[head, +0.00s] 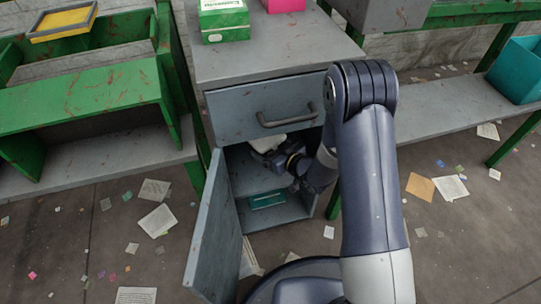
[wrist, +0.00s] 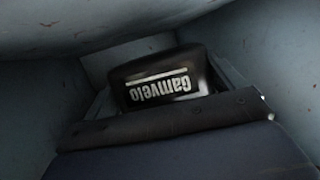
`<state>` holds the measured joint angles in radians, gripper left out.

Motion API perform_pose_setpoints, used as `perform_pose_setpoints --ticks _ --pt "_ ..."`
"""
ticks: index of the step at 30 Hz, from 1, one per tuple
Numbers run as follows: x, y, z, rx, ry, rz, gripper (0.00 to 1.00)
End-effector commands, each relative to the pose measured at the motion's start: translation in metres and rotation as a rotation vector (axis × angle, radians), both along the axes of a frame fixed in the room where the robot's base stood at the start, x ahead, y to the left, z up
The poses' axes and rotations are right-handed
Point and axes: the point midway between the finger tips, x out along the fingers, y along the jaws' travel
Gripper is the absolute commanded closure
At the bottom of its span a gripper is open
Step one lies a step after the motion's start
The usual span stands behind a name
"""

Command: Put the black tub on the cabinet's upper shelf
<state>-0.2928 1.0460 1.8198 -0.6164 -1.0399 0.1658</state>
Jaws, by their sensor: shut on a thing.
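The black tub (wrist: 162,82) shows in the wrist view, with "Gamvelo" in white letters upside down on its side. My gripper (head: 265,147) is shut on it inside the grey cabinet (head: 222,65). In the head view my gripper reaches into the upper space, below the drawer and above the upper shelf (head: 240,180); I cannot make out the tub there. The wrist view shows cabinet walls close on both sides and a surface close above. I cannot tell whether the tub touches the shelf.
The cabinet door (head: 212,235) stands open to the left. The closed drawer (head: 240,113) is just above my gripper. A teal item (head: 267,200) lies in the lower space. A green box (head: 224,20) and a pink box (head: 284,5) stand on top. Papers litter the floor.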

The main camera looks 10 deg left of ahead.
Motion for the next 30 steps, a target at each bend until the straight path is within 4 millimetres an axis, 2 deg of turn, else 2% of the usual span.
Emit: perform_pose_setpoints --ticks 8,20,21,24,30 --pt "0.0 0.0 -0.037 -0.001 0.001 0.0 0.31" --pt "0.0 0.0 -0.041 -0.001 -0.001 0.0 0.31" --pt "0.0 0.0 -0.04 -0.001 -0.001 0.0 0.08" --pt "0.0 0.0 -0.04 -0.001 -0.001 0.0 0.0" --pt "0.0 0.0 -0.039 -0.001 -0.001 0.0 0.0"
